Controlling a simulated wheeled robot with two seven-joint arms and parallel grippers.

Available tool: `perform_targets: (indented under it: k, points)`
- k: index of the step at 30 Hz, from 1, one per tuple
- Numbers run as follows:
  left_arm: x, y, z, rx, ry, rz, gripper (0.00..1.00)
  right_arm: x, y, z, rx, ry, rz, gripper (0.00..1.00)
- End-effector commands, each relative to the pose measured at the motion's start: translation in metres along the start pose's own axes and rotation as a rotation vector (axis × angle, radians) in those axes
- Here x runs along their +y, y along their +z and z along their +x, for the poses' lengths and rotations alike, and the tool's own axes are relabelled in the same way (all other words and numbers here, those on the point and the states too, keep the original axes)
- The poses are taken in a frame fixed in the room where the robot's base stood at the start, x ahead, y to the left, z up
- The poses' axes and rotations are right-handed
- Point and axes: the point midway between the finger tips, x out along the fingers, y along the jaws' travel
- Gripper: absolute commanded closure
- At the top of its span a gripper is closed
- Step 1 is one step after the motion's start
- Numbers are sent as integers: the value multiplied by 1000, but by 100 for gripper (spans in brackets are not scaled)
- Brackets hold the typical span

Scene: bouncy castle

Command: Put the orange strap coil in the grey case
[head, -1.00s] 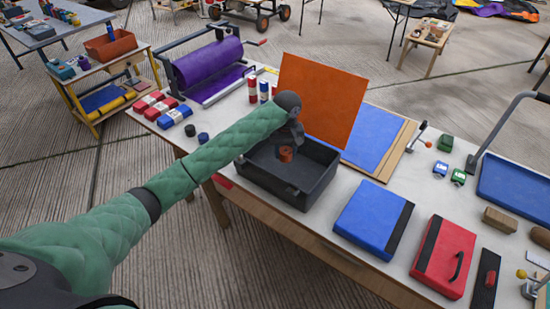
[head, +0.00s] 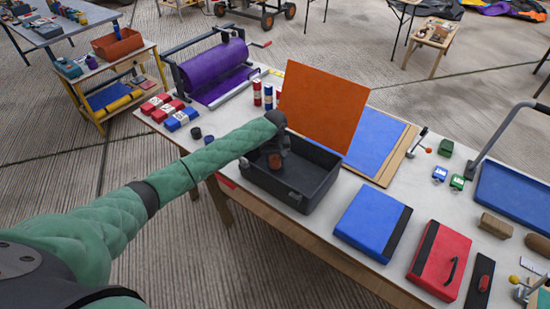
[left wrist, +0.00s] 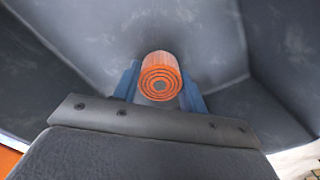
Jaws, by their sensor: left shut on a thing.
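The grey case (head: 272,194) is an open dark box on the white table, left of the blue case. My left gripper (head: 274,154) reaches into its opening from above, near its back left part. It is shut on the orange strap coil (head: 275,161), whose round end shows rings. In the left wrist view the coil (left wrist: 161,77) sits between the blue fingers (left wrist: 160,90), with the grey walls (left wrist: 90,35) of the case around it. I cannot tell whether the coil touches the case floor. My right gripper is not in view.
An orange panel (head: 322,105) stands upright behind the case. A blue case (head: 371,224) and a red case (head: 440,258) lie to the right. Red and blue rolls and a purple roller (head: 213,64) are to the left. The case interior around the coil looks empty.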

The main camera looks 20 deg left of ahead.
Motion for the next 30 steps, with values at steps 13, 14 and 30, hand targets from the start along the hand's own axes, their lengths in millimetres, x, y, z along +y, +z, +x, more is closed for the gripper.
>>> perform_targets:
  k: [13,14,30]
  points:
    - [0,0,4,0,0,0,48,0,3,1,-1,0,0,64]
    - [0,0,4,0,0,0,42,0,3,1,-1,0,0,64]
    - [1,0,-13,2,1,0,36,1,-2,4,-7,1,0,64]
